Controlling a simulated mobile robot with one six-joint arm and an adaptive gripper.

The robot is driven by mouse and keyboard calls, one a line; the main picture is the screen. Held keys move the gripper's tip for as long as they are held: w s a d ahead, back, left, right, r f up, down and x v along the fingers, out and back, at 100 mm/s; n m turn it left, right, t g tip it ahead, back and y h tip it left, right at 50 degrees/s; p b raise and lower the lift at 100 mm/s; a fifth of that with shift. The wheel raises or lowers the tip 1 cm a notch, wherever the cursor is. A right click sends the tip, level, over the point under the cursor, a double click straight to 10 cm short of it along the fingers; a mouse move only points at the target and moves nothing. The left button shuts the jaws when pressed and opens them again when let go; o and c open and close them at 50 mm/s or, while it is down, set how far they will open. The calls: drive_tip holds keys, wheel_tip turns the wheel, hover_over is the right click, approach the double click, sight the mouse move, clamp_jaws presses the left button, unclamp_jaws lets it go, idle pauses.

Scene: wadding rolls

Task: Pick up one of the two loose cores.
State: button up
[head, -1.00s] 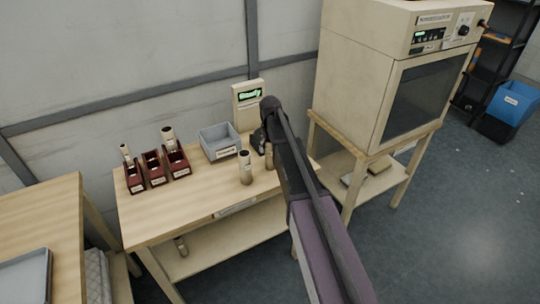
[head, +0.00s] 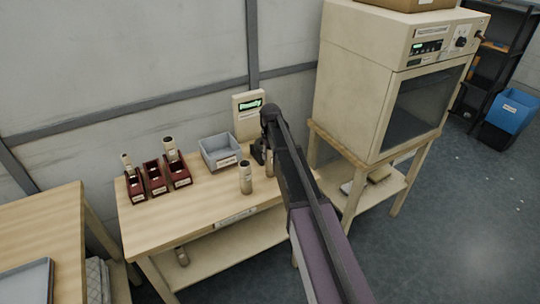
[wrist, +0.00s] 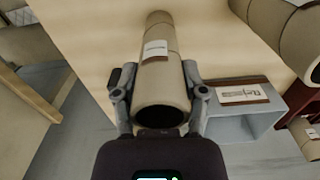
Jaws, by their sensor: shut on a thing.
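A beige tubular core (wrist: 159,72) with a white label lies between the two fingers of my gripper (wrist: 158,88) in the wrist view, its dark open end toward the camera. The fingers are shut on its sides. In the head view my gripper (head: 262,148) is above the right part of the wooden table, and the held core (head: 271,167) is partly hidden behind the arm. I cannot tell whether its bottom touches the table. The other loose core (head: 245,178) stands upright just to the left on the table. A core also shows at the wrist view's upper right (wrist: 272,22).
A grey bin (head: 205,155) stands left of my gripper, with red boxes (head: 158,187) holding cores farther left. A display unit (head: 240,122) is behind. A large oven (head: 360,90) stands close on the right. The table's front middle (head: 190,220) is clear.

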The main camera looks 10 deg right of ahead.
drive_tip(key=s+d+r+p, duration=0.2)
drive_tip(key=s+r, duration=0.1)
drive_tip(key=s, duration=1.3)
drive_tip(key=shift+r+p, duration=0.2)
drive_tip(key=shift+p, duration=0.2)
drive_tip(key=shift+w+r, duration=0.1)
drive_tip(key=shift+w, duration=0.1)
